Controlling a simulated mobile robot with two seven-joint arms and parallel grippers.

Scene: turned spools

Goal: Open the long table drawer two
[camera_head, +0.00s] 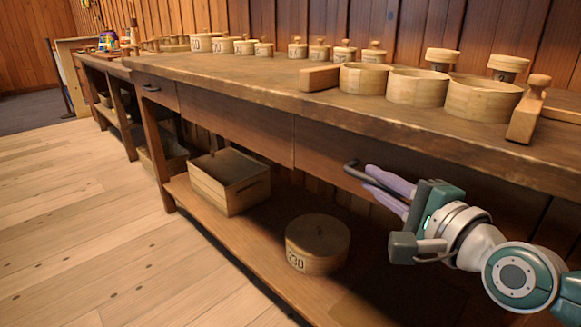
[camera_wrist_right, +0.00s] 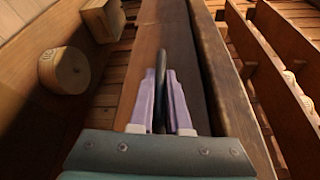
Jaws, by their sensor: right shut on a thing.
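The long wooden table (camera_head: 240,78) runs across the head view. A drawer front (camera_head: 318,152) under its top at the right bears a dark bar handle (camera_head: 352,169). This front looks about flush with the panel beside it. My right gripper (camera_head: 370,178) is shut on that handle, with its purple fingers on either side of the bar. In the right wrist view the handle (camera_wrist_right: 162,62) stands between the fingertips. Another drawer (camera_head: 160,92) with a dark handle sits at the table's left end. My left gripper is not in view.
Round wooden boxes (camera_head: 417,87) and a wooden block (camera_head: 319,77) stand on the tabletop. The lower shelf (camera_head: 258,254) holds a square box (camera_head: 228,181) and a round lidded box (camera_head: 318,244). The plank floor (camera_head: 80,215) in front at left is clear.

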